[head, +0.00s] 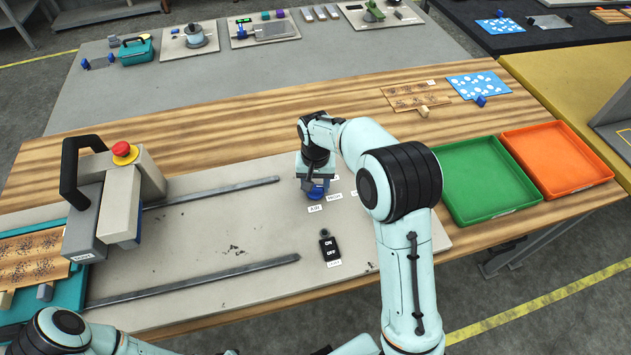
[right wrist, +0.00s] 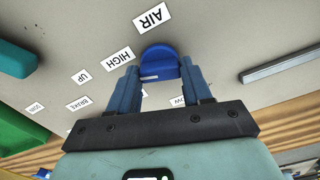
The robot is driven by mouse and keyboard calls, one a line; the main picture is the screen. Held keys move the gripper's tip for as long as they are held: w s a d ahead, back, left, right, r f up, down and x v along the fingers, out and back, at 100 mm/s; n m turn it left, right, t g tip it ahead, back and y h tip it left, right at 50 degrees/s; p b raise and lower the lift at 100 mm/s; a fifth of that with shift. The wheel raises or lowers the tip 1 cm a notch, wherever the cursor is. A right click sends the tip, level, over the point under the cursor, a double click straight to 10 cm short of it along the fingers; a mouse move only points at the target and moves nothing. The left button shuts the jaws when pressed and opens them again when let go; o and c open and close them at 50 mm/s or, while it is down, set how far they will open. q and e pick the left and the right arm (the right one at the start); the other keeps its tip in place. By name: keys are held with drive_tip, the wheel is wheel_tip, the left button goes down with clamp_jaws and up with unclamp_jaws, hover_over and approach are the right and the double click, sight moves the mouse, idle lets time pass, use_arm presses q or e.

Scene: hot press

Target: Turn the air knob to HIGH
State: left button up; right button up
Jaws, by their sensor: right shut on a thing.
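The air knob (right wrist: 160,63) is a round blue knob, seen beside the AIR label (right wrist: 154,18) in the right wrist view. The HIGH label (right wrist: 118,57) lies to its left; a partly hidden label ending in OW (right wrist: 177,100) lies below it. A small white mark shows on the knob's edge, but I cannot tell which setting it indicates. My right gripper (head: 317,190) points down at the panel (head: 235,225) and is shut on the knob, one blue finger on each side. In the head view the gripper mostly hides the knob. My left gripper is out of view.
A black ON/OFF switch (head: 328,247) sits in front of the knob. The press head with a red button (head: 123,150) stands left, beside two metal rails (head: 210,192). Green (head: 484,180) and orange (head: 556,160) trays lie right. The panel between the rails is clear.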

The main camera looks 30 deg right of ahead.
sight(316, 186)
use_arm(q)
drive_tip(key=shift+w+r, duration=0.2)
use_arm(e)
drive_tip(key=shift+m, duration=1.5)
drive_tip(key=o, duration=1)
drive_tip(key=shift+o, duration=0.2)
drive_tip(key=shift+r, duration=0.1)
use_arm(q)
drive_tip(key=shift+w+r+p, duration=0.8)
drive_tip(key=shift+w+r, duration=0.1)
use_arm(e)
wheel_tip(316, 186, up, 13)
drive_tip(key=shift+r, duration=0.15)
